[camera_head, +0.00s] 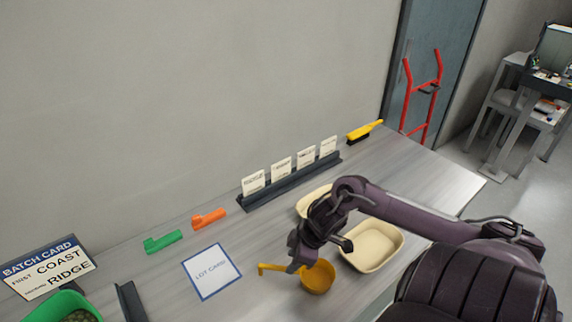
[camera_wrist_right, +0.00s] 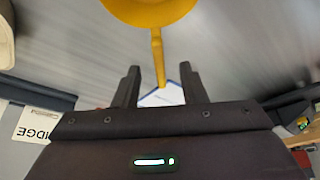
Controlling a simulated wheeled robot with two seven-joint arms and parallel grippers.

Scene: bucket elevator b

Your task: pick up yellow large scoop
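The yellow large scoop (camera_head: 318,278) rests on the grey bench, its round bowl toward the right and its handle pointing left. In the right wrist view its bowl (camera_wrist_right: 150,10) is cut off by the top edge, and its handle runs down toward the space between my fingers. My right gripper (camera_head: 298,261) is just above the scoop's handle. Its two fingers (camera_wrist_right: 160,88) stand apart on either side of the handle line, and I see no contact. My left gripper is out of view.
Cream trays (camera_head: 372,247) stand right of the scoop, one partly behind my arm. A lot card (camera_head: 211,271) lies to its left. Green (camera_head: 163,242) and orange (camera_head: 208,219) scoops, a card rack (camera_head: 290,183) and a yellow brush (camera_head: 364,131) lie farther back. A green bowl (camera_head: 65,306) is front left.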

